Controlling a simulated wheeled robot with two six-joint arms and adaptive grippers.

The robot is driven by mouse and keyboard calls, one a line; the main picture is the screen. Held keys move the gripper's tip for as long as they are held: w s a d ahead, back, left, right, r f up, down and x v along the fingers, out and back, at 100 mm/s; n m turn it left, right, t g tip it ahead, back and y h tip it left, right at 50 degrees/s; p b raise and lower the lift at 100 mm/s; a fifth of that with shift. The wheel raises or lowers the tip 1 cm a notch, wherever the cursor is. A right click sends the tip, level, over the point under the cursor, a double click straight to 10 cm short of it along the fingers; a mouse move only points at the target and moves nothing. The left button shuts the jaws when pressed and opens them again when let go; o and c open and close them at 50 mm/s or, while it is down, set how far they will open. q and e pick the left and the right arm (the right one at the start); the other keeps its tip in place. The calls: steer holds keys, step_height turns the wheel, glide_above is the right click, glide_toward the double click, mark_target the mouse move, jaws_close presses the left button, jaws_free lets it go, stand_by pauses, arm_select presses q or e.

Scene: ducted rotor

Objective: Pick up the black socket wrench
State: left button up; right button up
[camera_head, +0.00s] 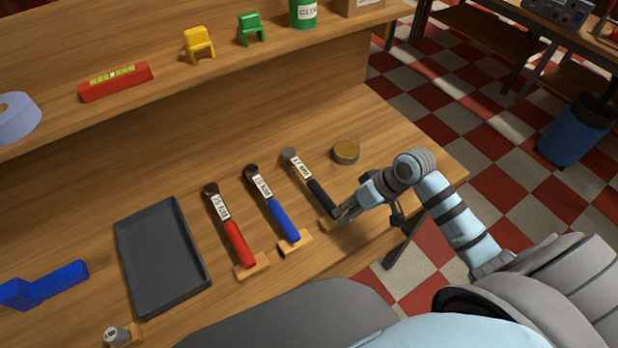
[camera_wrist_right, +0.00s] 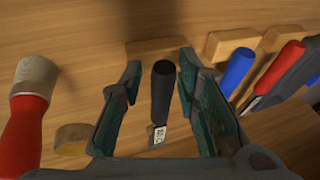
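The black socket wrench (camera_head: 319,197) lies on the wooden bench, rightmost of three wrenches, with a white label on its shaft and its round head pointing away. Its handle end is partly hidden by my right gripper (camera_head: 343,212) in the head view. In the right wrist view the black handle (camera_wrist_right: 162,92) stands between the two fingers of my right gripper (camera_wrist_right: 159,70). The fingers are spread, with a visible gap on both sides of the handle. My left gripper is not in view.
A blue wrench (camera_head: 280,219) and a red wrench (camera_head: 236,241) lie to the left on small wooden blocks. A round tin (camera_head: 346,151) sits beyond the gripper. A dark tray (camera_head: 124,246) lies further left. A red object with a grey end (camera_wrist_right: 30,110) shows in the wrist view.

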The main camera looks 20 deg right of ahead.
steer(key=m+t+y, duration=0.1)
steer(key=y, duration=0.1)
glide_toward(321, 188)
steer(key=x, duration=1.1)
steer(key=shift+w+a+f+b, duration=0.1)
steer(key=shift+a+f+b, duration=0.1)
steer(key=shift+f+b, duration=0.2)
steer(key=shift+r, duration=0.1)
jaws_close()
